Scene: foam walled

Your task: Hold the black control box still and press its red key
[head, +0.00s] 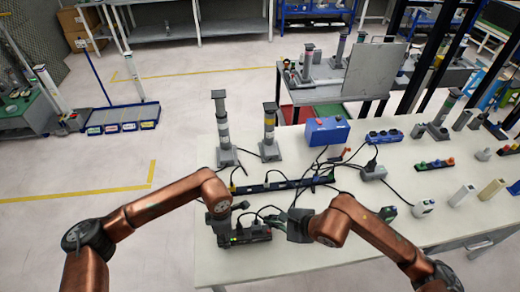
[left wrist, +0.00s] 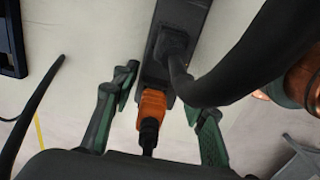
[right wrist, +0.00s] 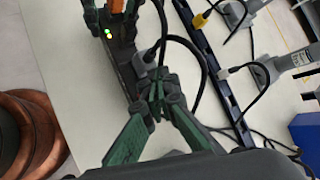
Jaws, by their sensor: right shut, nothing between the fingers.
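The black control box (head: 250,236) is a long black bar near the front edge of the pale table, with dark cables plugged into it. It also shows in the left wrist view (left wrist: 176,14) and, with a lit green light, in the right wrist view (right wrist: 122,50). My left gripper (left wrist: 160,95) is open at its left end. Its fingers stand on either side of the box and an orange plug (left wrist: 152,107). My right gripper (right wrist: 161,92) is shut and empty, beside a grey plug in the box. I cannot make out a red key.
A dark power strip (head: 285,185) with cables lies behind the box. Two grey posts (head: 222,135) stand further back, near a blue case (head: 327,131). Loose cables cross the table on the right. The table's front strip is bare.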

